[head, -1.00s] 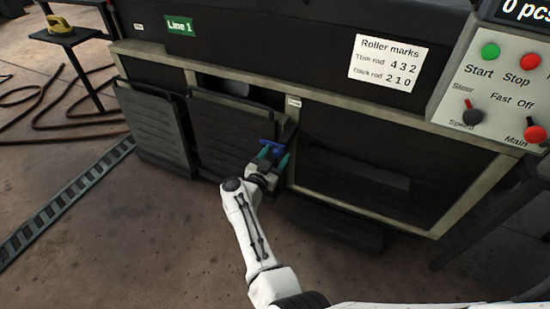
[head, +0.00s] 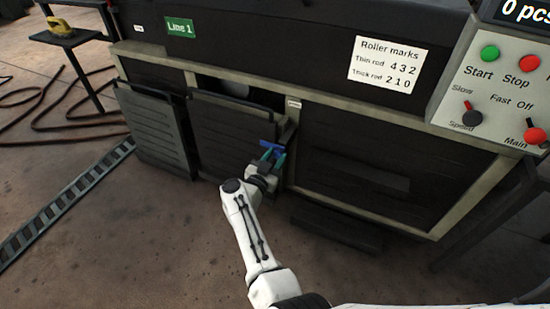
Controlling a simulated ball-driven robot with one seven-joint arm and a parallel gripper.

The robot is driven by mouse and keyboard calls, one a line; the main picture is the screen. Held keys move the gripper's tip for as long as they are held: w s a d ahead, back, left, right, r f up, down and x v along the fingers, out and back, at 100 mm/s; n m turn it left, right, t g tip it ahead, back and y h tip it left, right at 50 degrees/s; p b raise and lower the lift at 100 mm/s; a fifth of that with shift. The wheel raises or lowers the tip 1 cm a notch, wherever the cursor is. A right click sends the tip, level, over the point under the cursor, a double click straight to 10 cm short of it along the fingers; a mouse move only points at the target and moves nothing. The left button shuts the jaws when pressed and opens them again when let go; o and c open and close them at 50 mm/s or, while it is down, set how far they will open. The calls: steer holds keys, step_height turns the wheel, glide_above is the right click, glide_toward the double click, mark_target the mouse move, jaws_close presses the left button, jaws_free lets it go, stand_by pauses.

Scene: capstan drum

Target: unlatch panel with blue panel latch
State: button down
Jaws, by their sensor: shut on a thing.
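The blue panel latch (head: 268,143) is a small blue bar near the right edge of a dark ribbed panel (head: 228,130), in the middle of the machine front. The panel's top edge stands away from the frame, with a dark gap above it and a grey rounded shape partly showing inside. My gripper (head: 272,156), with teal fingers, is shut on the blue latch from the near side. The fingers and the gripper hide part of the latch and the panel's lower right.
Another ribbed panel (head: 155,130) leans out at the left. A dark closed-looking section (head: 400,180) is at the right, with a dark step (head: 337,222) below it. The control box (head: 500,90) is at upper right. Floor in front is clear.

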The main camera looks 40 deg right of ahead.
steer(key=shift+m+p, duration=0.3)
steer(key=shift+m, duration=0.1)
steer(key=m+p, duration=0.1)
steer(key=m, duration=0.3)
steer(key=shift+p, duration=0.3)
steer(key=m, duration=0.4)
steer(key=shift+s+p, duration=0.1)
steer(key=shift+p, duration=0.3)
steer(key=m, duration=0.4)
steer(key=shift+f+m, duration=0.1)
steer(key=shift+m, duration=2.3)
steer(key=c, duration=0.7)
jaws_free()
steer(key=shift+c, duration=0.2)
